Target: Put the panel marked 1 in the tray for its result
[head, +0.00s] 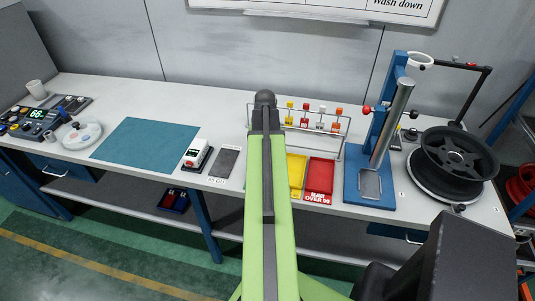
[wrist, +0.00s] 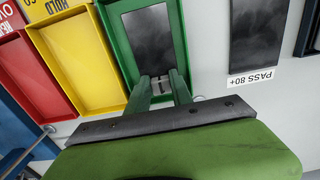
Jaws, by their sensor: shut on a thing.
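In the wrist view, my gripper (wrist: 160,84) is shut on the near edge of a dark, glossy panel (wrist: 150,38). The panel lies within the outline of the green tray (wrist: 113,48); I cannot tell whether it rests on the tray floor or is held just above. The yellow tray (wrist: 83,65) and the red tray (wrist: 30,75) stand beside the green one.
A dark plate (wrist: 257,35) lies right of the green tray by a "PASS 80+" label (wrist: 250,77).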

